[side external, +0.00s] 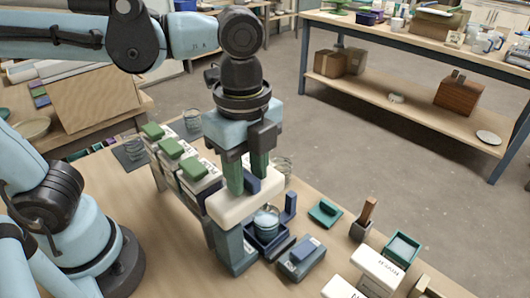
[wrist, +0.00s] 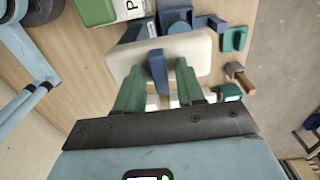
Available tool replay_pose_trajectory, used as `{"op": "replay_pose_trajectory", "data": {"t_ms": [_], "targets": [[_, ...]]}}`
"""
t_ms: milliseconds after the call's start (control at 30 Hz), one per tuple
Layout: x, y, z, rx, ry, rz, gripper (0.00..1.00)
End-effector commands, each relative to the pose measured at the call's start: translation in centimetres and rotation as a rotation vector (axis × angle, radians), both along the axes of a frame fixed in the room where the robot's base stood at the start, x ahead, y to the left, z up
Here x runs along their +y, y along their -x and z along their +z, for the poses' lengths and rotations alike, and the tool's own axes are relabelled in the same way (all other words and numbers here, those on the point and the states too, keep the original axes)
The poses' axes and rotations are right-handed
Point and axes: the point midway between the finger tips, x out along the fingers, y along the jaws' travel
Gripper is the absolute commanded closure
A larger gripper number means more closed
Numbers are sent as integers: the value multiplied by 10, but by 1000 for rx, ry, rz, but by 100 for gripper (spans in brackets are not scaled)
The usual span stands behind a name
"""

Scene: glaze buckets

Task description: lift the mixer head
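The mixer head (side external: 236,208) is a cream, rounded block with an upright blue handle (wrist: 157,78). It sits on top of a blue-grey stand (side external: 229,250), above a small blue container (side external: 266,222). In the wrist view the cream block (wrist: 197,48) spans the middle, with the handle near its centre. My gripper (side external: 247,182) is above the head, pointing down. Its two green fingers are apart, one on each side of the handle, with a visible gap to it in the wrist view (wrist: 160,68). The fingers hide part of the block.
White boxes with green tops (side external: 195,171) stand in a row to the left. A blue-grey labelled box (side external: 301,258), a green piece (side external: 325,212), a wooden-handled tool (side external: 364,217) and a teal tray (side external: 401,249) lie to the right. A shelf bench (side external: 420,105) is behind.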

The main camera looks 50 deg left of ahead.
Motion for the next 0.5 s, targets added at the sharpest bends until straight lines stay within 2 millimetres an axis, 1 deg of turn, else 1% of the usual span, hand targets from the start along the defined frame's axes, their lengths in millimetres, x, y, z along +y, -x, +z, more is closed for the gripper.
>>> {"op": "replay_pose_trajectory", "data": {"t_ms": [67,167,500], "targets": [[0,0,2,0,0,0,62],[0,0,11,0,0,0,62],[0,0,49,0,0,0,62]]}}
